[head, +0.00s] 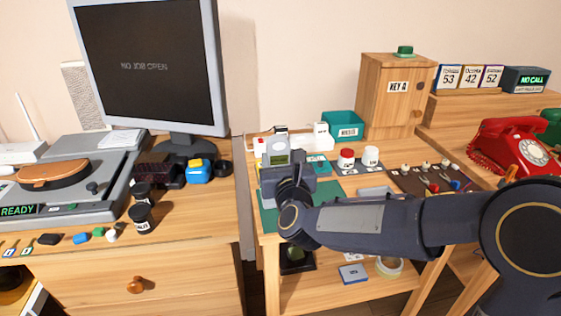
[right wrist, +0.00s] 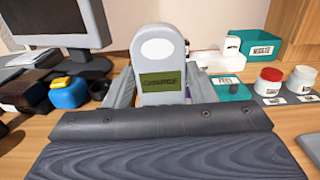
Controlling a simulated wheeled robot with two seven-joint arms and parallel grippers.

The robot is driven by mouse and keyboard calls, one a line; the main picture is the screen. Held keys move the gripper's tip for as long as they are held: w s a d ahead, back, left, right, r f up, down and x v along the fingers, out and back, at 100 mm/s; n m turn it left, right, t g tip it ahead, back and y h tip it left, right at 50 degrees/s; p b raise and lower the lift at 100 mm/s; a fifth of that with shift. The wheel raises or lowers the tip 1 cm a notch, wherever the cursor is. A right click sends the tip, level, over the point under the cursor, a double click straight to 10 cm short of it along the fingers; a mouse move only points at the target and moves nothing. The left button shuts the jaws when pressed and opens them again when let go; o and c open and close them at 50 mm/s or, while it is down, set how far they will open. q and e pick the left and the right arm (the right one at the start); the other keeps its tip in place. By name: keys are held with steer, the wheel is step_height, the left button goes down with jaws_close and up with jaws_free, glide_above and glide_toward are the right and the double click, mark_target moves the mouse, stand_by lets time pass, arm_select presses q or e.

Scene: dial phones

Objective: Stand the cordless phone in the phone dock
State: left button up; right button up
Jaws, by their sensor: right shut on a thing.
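The cordless phone (right wrist: 159,55) is light grey with a white oval and a dark green label strip. It stands roughly upright between the fingers of my right gripper (right wrist: 160,90), which is shut on it. In the head view the phone (head: 277,147) shows above my right gripper (head: 287,172), over the small table's left back part. The phone's lower end is hidden by my gripper. I cannot clearly make out the phone dock; the area just behind and below the phone is partly covered. My left gripper is not in view.
A white block (head: 320,135), a teal bin (head: 343,124), a red-lidded jar (head: 346,159) and a white-lidded jar (head: 370,156) stand right of the phone. A wooden key cabinet (head: 393,95) stands behind. A monitor (head: 150,65) and a blue-and-yellow item (head: 199,170) are left.

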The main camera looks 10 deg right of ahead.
steer(key=shift+f, duration=0.2)
steer(key=o, duration=1.2)
steer(key=shift+c, duration=0.2)
